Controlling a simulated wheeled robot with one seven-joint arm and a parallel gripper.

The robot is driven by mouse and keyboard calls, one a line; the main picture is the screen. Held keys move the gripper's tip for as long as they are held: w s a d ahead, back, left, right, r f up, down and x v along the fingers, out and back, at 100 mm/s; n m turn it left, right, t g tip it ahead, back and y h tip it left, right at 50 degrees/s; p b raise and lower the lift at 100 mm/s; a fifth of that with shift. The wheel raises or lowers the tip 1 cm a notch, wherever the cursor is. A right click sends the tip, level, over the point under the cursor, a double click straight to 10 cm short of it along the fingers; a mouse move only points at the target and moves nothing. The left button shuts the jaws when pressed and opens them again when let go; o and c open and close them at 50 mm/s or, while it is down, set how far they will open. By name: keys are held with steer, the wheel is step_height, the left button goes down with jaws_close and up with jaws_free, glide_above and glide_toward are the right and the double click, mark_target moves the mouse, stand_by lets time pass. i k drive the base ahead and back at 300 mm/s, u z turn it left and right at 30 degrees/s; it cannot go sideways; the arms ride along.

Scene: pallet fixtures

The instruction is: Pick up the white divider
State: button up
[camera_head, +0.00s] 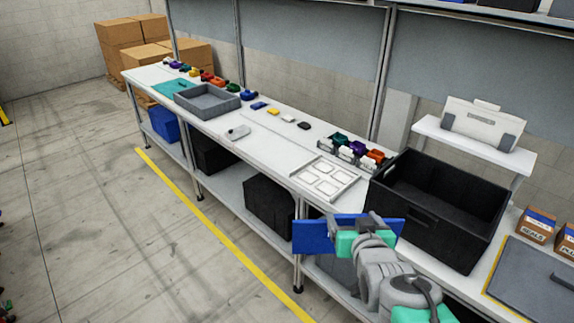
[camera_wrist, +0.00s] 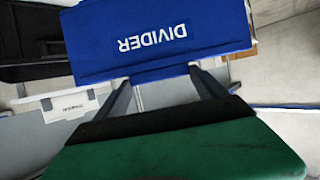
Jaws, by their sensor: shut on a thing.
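My gripper (camera_head: 352,232) is shut on a blue panel (camera_head: 312,236), held in front of the bench's front edge. In the wrist view this panel (camera_wrist: 160,45) fills the top middle and bears the word DIVIDER, upside down. The panel I hold is blue, not white. The gripper fingers (camera_wrist: 160,95) reach its near edge. I see no white panel marked as a divider in either view.
A black crate (camera_head: 430,212) stands on the bench right of my gripper. A white tray with square recesses (camera_head: 325,178) lies left of it. A white case (camera_head: 482,125) sits on a raised shelf (camera_head: 440,133). A grey tray (camera_head: 207,101) is farther left.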

mark_target(483, 121)
steer(key=u, duration=0.2)
steer(key=i, duration=1.75)
steer(key=u, duration=1.6)
